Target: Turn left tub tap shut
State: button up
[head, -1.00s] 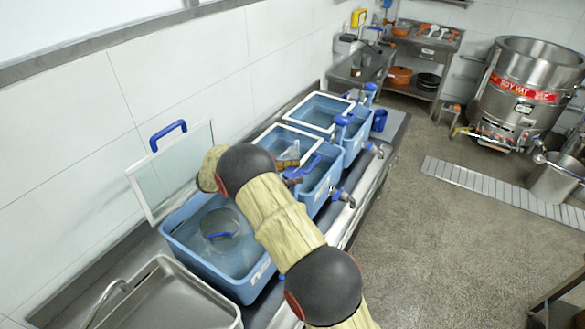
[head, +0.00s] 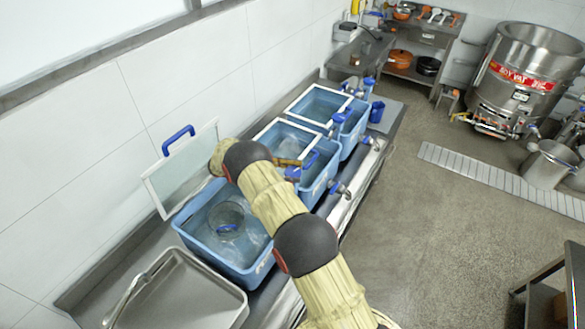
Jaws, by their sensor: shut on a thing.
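The left tub (head: 192,243) is a blue rectangular tub with water and a round clear vessel with a blue part (head: 228,222) inside. Its clear lid (head: 172,183) with a blue handle (head: 178,138) leans upright at the wall side. My arm crosses in front of the tub's right end and front, and the left tub's tap is hidden behind it. My gripper is also hidden, so its place relative to the tap cannot be seen. The middle tub's tap (head: 341,189) and the right tub's tap (head: 374,143) stick out from the front.
The middle tub (head: 318,183) and right tub (head: 352,133) stand farther along the steel counter. A steel sink tray (head: 180,295) lies at the near left. A large steel vat (head: 525,85) stands far right beside a floor grate (head: 500,187). The floor (head: 430,240) right of the counter is open.

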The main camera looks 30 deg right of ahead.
jog(key=shift+r, duration=0.1)
dwell(0.3)
jog(key=o, duration=1.1)
jog(key=shift+o, duration=0.2)
jog(key=shift+d, duration=0.1)
jog(key=b, duration=0.2)
jog(key=shift+f+t+b, duration=0.3)
jog(key=shift+b, duration=0.05)
jog(key=n+h+b, duration=0.1)
jog(key=b, duration=0.2)
jog(key=shift+t, duration=0.4)
jog(key=n+t+h+b, duration=0.1)
jog(key=b, duration=0.4)
jog(key=shift+t, duration=0.4)
jog(key=shift+n+t+b, duration=0.3)
jog(key=shift+b, duration=0.25)
